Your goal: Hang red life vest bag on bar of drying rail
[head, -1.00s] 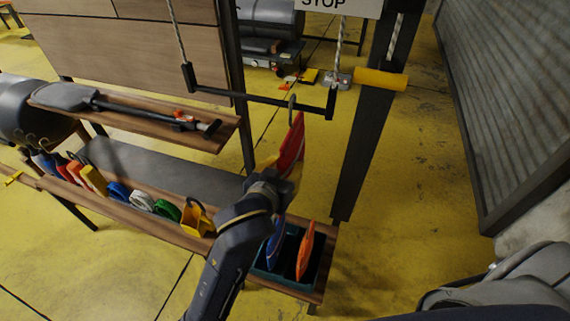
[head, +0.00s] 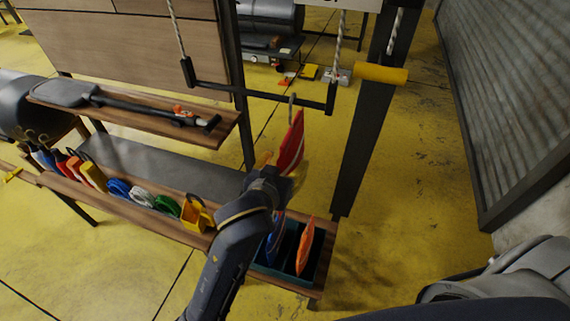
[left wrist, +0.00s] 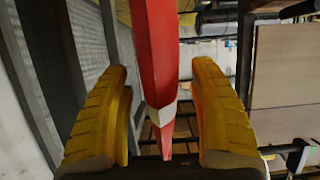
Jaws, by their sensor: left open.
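The red life vest bag (head: 291,145) with a white stripe is upright just below the black bar (head: 255,96) of the drying rail. Its grey hook (head: 292,104) meets the bar near the right end and appears to be over it. My left gripper (head: 278,172) is at the lower part of the bag. In the left wrist view its yellow fingers (left wrist: 162,90) stand open on both sides of the red bag (left wrist: 157,50), with gaps on each side. The bag's far end and the hook are hidden there. My right gripper is not in view.
A dark bin (head: 262,265) below holds an orange bag (head: 305,247) and a blue bag (head: 275,240). Several coloured items line the wooden shelf at left. A paddle (head: 140,107) lies on the upper shelf. A dark post (head: 365,140) with a yellow roller stands right of the bar.

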